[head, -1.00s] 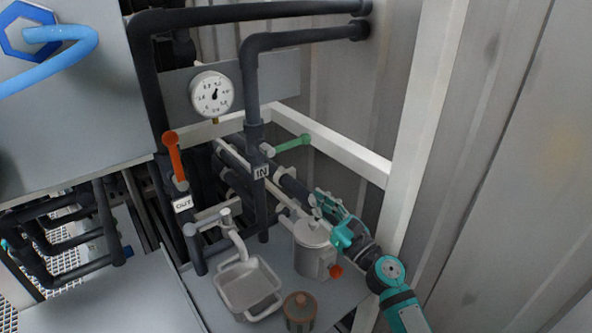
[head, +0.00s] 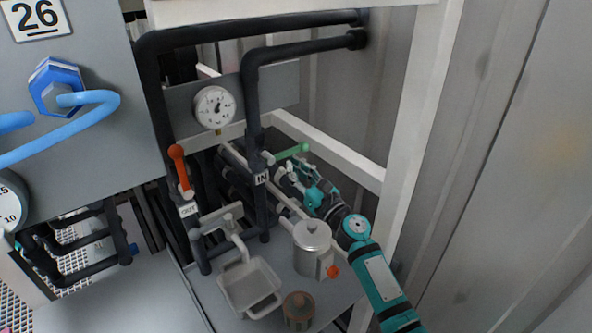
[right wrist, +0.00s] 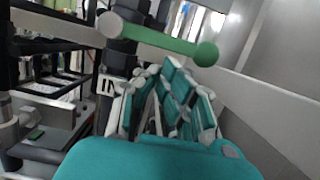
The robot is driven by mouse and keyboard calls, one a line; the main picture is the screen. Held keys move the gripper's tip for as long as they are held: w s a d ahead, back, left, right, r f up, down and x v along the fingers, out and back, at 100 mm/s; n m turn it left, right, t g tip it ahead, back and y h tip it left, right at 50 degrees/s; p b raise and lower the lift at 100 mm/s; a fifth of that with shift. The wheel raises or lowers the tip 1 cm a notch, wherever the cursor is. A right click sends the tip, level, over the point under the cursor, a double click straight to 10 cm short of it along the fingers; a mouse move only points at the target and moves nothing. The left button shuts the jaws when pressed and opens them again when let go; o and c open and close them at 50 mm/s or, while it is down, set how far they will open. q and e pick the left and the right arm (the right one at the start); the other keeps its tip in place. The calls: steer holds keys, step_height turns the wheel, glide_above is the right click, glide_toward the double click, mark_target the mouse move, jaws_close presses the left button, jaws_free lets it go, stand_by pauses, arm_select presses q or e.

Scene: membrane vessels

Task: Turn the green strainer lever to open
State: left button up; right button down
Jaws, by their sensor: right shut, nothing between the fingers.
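The green lever (head: 291,152) sticks out to the right from the dark pipe labelled IN, in front of the white frame rail. In the right wrist view the green lever (right wrist: 175,41) runs across the top, from a pale hub at left to a round green knob at right. My right gripper (head: 286,170) is just below the lever, apart from it as far as I can tell. In the right wrist view my right gripper (right wrist: 165,75) points up toward the lever, fingers together and empty. My left gripper is not in view.
An orange lever (head: 179,166) stands on the pipe labelled OUT at left. A round gauge (head: 215,107) is above. A metal pitcher (head: 312,245), a grey tray (head: 250,287) and a brown jar (head: 298,309) stand below. A white post (head: 405,150) is close on the right of my arm.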

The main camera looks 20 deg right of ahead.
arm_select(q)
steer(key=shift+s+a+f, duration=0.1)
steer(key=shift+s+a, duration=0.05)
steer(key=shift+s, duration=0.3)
